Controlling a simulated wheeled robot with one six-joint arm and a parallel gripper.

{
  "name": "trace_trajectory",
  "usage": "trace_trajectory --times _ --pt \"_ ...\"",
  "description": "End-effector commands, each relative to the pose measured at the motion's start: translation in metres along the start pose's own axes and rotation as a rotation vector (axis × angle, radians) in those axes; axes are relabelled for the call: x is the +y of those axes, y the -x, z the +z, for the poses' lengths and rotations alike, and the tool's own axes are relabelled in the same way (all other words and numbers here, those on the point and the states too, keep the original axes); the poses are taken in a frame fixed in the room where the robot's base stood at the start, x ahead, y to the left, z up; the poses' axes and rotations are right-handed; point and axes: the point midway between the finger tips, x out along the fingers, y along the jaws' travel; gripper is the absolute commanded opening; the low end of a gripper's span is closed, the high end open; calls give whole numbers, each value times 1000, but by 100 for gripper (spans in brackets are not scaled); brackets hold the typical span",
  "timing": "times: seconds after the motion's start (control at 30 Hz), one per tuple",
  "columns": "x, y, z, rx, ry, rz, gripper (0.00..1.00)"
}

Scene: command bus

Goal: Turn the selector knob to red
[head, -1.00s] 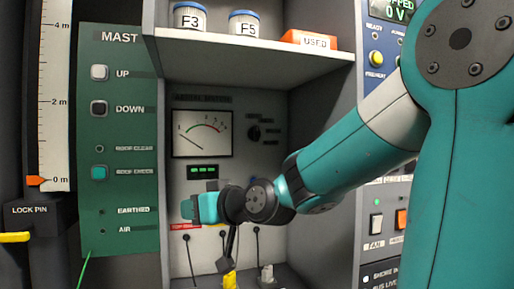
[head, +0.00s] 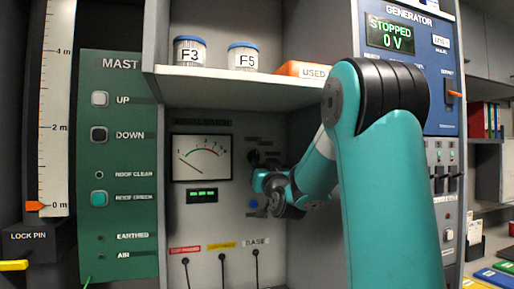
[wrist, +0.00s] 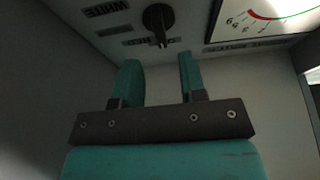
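The black selector knob (wrist: 158,18) shows at the top of the wrist view, which sees the panel upside down. Its handle points down in that picture, towards a small label that I cannot read surely. A label reading WHITE (wrist: 107,8) is to its left. My gripper (wrist: 158,60) is open and empty, its two teal fingers apart, with the knob ahead of the gap and no visible contact. In the head view the knob (head: 254,157) is just above my gripper (head: 260,180), which partly covers the lower labels.
A dial meter (head: 202,158) and a green display (head: 202,195) are left of the knob. Above is a shelf (head: 240,80) with jars F3 (head: 190,52) and F5 (head: 242,57) and an orange USED box (head: 300,69). Cables hang from sockets below.

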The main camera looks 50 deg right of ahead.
Motion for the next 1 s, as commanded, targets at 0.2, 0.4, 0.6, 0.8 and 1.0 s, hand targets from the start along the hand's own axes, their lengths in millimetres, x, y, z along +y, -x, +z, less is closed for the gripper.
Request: trace_trajectory --times 0.2,0.4,0.6,0.8,1.0 --pt "-1 -42 -3 -1 -2 -2 38" --pt "-1 -57 -1 0 -2 -1 38" --pt "0 -59 0 0 -2 -1 38" --pt "0 -59 0 0 -2 -1 18" --pt "0 -58 0 0 -2 -1 0"
